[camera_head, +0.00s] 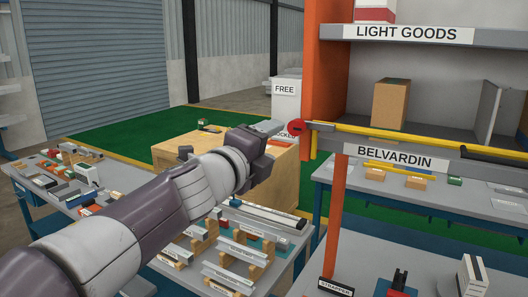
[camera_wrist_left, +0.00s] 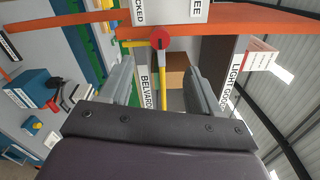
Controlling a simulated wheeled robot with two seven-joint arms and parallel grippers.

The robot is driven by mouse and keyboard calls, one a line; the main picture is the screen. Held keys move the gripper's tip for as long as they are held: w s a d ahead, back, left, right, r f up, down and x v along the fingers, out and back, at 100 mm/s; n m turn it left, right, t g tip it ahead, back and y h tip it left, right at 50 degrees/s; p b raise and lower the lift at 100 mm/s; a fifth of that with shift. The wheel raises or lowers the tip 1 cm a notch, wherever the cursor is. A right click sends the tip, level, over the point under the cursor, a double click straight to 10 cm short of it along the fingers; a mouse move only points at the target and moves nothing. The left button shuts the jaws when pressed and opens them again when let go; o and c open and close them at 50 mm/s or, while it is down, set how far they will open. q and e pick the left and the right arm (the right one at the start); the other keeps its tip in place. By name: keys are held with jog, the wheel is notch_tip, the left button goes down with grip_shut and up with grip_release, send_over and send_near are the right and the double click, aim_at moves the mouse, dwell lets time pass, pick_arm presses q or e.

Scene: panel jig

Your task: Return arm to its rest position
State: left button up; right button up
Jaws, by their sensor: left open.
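My left arm (camera_head: 130,220) reaches in from the lower left of the head view, stretched up and to the right over the tables. My left gripper (camera_head: 272,137) is at its end, near the red round end (camera_head: 296,127) of a yellow bar on the shelf front. In the left wrist view the two fingers of my left gripper (camera_wrist_left: 160,88) stand wide apart with nothing held between them. The red end (camera_wrist_left: 160,39) shows beyond the fingertips, apart from them as far as I can tell. My right gripper is not in view.
An orange-posted shelf rack (camera_head: 326,75) with a cardboard box (camera_head: 390,103) stands at the right. A large tan box (camera_head: 178,148) is behind the arm. Tables with many small parts lie below and left (camera_head: 20,170). Green floor (camera_head: 120,130) is open at the back.

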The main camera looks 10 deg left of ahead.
pick_arm(q)
jog(key=shift+s+a+f, duration=0.1)
jog(key=shift+s+a, duration=0.2)
jog(key=shift+s, duration=0.35)
jog(key=s+a+f+n+g+y, duration=0.1)
jog(key=a+f+n+g+y, duration=0.2)
jog(key=f+n, duration=0.5)
jog(key=a+f+n+g+y, duration=0.1)
jog(key=a+f+n+y, duration=0.4)
jog(key=f, duration=0.6)
jog(key=s+a+f+n+g, duration=0.2)
jog(key=s+f+n+g, duration=0.3)
jog(key=s+f, duration=0.5)
jog(key=s+a+f+n+g, duration=0.2)
jog(key=s+f+n+g, duration=0.4)
jog(key=s+f, duration=0.4)
notch_tip(320, 180, down, 4)
jog(key=shift+r+n+h, duration=0.2)
jog(key=shift+n+h, duration=0.1)
jog(key=shift+n, duration=0.4)
